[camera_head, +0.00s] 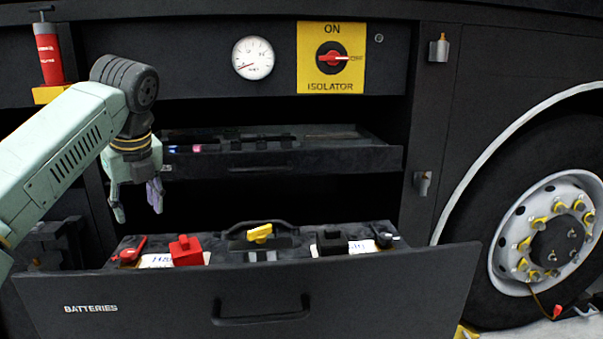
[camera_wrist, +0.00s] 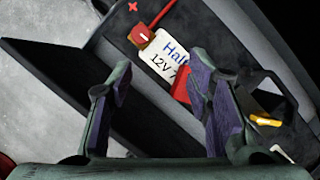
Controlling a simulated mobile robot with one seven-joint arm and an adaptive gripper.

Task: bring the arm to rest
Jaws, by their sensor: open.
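My gripper (camera_head: 136,203) hangs from my pale green arm at the left of the head view, above the left end of the open batteries drawer (camera_head: 262,300). Its jaws are apart with nothing between them. In the wrist view, the two purple-padded fingers (camera_wrist: 165,100) stand open over the drawer. Beyond them lie a red terminal clamp (camera_wrist: 142,36) and a white battery label (camera_wrist: 165,58). A red block (camera_head: 186,250) sits on the battery at the left of the drawer; in the wrist view a finger partly hides it.
A yellow piece (camera_head: 259,233) and a black block (camera_head: 331,242) are also in the drawer. A shallow upper drawer (camera_head: 290,160) stands out just right of my gripper. An isolator switch (camera_head: 332,58), gauge (camera_head: 253,57) and red cylinder (camera_head: 48,55) are above; a wheel (camera_head: 550,235) is right.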

